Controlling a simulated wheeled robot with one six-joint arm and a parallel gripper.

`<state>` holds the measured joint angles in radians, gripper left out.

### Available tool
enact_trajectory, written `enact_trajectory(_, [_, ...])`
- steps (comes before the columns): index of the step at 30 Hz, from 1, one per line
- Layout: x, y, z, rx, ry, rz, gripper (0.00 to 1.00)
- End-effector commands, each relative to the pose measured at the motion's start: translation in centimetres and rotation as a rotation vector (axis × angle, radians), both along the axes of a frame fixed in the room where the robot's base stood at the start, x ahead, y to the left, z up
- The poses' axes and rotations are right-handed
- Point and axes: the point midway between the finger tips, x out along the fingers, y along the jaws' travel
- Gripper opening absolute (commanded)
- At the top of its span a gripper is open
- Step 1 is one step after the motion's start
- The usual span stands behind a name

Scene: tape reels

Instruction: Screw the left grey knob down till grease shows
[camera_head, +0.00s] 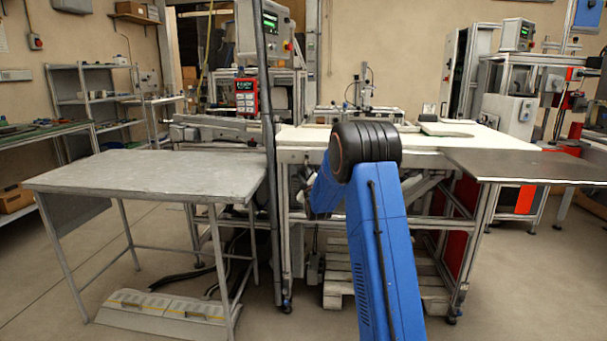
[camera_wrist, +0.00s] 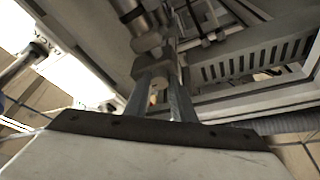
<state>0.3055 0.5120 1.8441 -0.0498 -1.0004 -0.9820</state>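In the wrist view, the two grey fingers of my gripper (camera_wrist: 160,84) reach up under the machine's table. A grey, rounded knob-like part (camera_wrist: 158,83) shows between the fingertips. I cannot tell whether the fingers press on it or only stand around it. A grey cylinder (camera_wrist: 146,24) sits just beyond, towards the top of the view. No grease can be made out. In the head view, my blue arm reaches to the machine table (camera_head: 480,136), and my gripper is hidden under its edge.
A grey side table (camera_head: 150,172) stands to the left of the machine. A dark upright post (camera_head: 268,150) rises between them. In the wrist view, a slotted grey panel (camera_wrist: 255,60) and frame bars lie close on the right. A pallet (camera_head: 340,280) lies under the machine.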

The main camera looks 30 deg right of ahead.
Motion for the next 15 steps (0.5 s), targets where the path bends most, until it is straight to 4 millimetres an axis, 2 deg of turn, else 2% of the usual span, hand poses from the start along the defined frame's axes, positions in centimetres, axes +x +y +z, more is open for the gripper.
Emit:
enact_trajectory(8, [0.03, 0.09, -0.11, 0.035, -0.023, 0.001, 0.01])
enact_trajectory(15, [0.09, 0.15, -0.32, 0.153, -0.102, 0.001, 0.01])
